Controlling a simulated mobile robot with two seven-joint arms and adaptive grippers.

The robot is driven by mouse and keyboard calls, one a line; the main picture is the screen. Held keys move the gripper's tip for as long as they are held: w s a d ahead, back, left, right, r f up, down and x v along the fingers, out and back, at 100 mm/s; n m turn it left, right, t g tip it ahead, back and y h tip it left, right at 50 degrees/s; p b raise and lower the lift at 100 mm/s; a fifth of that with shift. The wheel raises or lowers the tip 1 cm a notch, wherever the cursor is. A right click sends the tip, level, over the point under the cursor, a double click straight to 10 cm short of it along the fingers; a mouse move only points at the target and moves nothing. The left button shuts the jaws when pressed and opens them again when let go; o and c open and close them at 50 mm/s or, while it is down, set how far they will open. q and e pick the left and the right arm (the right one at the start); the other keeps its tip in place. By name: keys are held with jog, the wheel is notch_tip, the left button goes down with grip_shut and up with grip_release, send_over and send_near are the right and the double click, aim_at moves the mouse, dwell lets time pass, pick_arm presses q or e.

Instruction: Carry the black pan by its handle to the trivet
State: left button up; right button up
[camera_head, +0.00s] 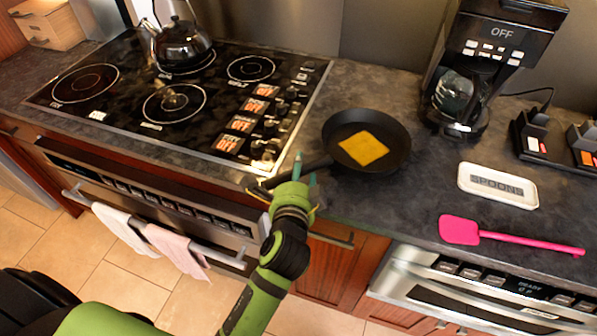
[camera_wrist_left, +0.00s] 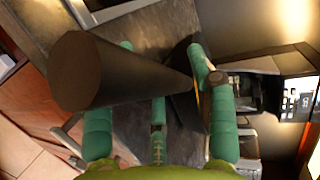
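The black pan (camera_head: 397,155) sits on the dark counter, right of the stove, with a flat yellow square (camera_head: 363,148) in it. Its handle (camera_head: 318,164) points left and toward the counter's front edge. My left gripper (camera_head: 304,172) is at the handle, with teal fingers beside it. In the left wrist view, the thick handle (camera_wrist_left: 90,75) runs across the gripper (camera_wrist_left: 160,85), close to the camera and hiding part of one finger. The fingers look spread apart, without a visible grip on the handle. I cannot identify a trivet. My right gripper is not in view.
A kettle (camera_head: 182,44) stands on the black stove top (camera_head: 125,75) at left. A coffee maker (camera_head: 488,55) stands behind the pan at right. A SPOONS rest (camera_head: 497,187) and pink spatula (camera_head: 462,229) lie right. Towels (camera_head: 175,245) hang from the oven handle.

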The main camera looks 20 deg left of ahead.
pick_arm(q)
jog(key=shift+r, duration=0.25)
jog(key=shift+s+d, duration=0.1)
jog(key=shift+s, duration=0.3)
jog(key=b+v, duration=0.2)
jog(key=v, duration=0.9)
jog(key=shift+s, duration=0.1)
